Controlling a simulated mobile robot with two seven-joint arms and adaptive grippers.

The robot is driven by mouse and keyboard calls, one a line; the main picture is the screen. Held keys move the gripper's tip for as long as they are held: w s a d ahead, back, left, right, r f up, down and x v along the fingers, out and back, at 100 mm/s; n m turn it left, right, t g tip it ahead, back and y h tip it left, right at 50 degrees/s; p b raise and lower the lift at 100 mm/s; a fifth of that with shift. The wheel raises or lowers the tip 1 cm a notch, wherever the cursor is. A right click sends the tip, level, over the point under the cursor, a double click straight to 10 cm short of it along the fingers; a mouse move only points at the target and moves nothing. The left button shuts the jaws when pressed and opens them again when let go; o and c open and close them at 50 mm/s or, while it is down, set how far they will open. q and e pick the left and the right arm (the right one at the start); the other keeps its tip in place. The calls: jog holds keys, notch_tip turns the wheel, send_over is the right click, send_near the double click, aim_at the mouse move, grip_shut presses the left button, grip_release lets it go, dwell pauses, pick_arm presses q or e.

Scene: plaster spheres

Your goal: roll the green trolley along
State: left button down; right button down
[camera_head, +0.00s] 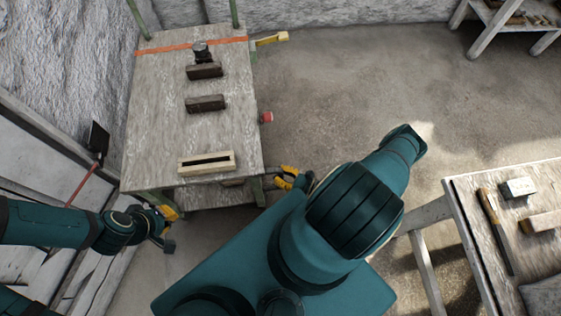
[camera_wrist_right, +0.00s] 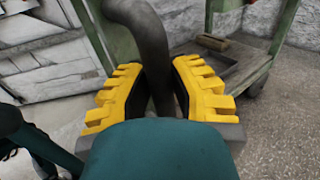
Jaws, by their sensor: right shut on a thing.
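The green trolley (camera_head: 150,110) has a worn wooden top and green posts at its far corners. Its green frame also shows in the right wrist view (camera_wrist_right: 234,22). My right gripper (camera_head: 291,178) is at the trolley's near right corner. In the right wrist view its yellow-padded fingers (camera_wrist_right: 160,88) are shut on a dark grey bent handle (camera_wrist_right: 146,30). My left gripper (camera_head: 167,227) is near the trolley's near left corner. Its finger gap and any contact are unclear.
Wooden blocks (camera_head: 206,103), a dark object (camera_head: 201,51) and a slotted pale block (camera_head: 206,163) lie on the trolley top. A bench (camera_head: 470,205) stands at right, another table (camera_head: 505,25) at far right. A rough wall (camera_head: 60,50) is close at left. Floor (camera_head: 350,90) right of the trolley is clear.

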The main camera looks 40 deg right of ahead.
jog(key=shift+s+a, duration=0.15)
jog(key=shift+s, duration=0.05)
jog(key=c, duration=0.8)
grip_release()
jog(key=shift+c, duration=0.2)
jog(key=v, duration=0.8)
jog(key=shift+r, duration=0.1)
